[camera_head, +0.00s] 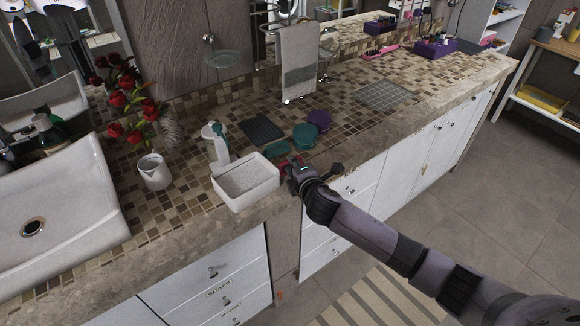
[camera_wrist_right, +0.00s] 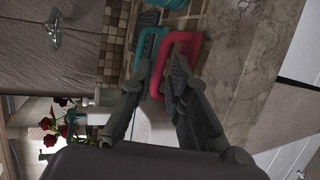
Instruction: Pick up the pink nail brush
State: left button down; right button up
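The pink nail brush (camera_wrist_right: 187,40) lies on the counter, seen as a looped pink handle in the right wrist view. In the head view only a small pink-red part (camera_head: 284,166) shows beside my gripper. My right gripper (camera_wrist_right: 160,65) is at the brush with its two fingers apart. Part of the pink handle shows between the fingers, and one finger covers some of it. I cannot tell whether either finger touches it. In the head view my right gripper (camera_head: 293,170) is at the counter's front edge. My left gripper is in neither view.
A teal brush (camera_wrist_right: 141,46) lies close beside the pink one. A white square basin (camera_head: 246,187) stands just left of my right gripper. Teal (camera_head: 304,136) and purple (camera_head: 319,119) containers and a dark mat (camera_head: 261,130) lie behind. The counter to the right is clearer.

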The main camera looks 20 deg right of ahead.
jog(key=shift+w+f, duration=0.2)
jog(key=shift+w, duration=0.35)
grip_shut()
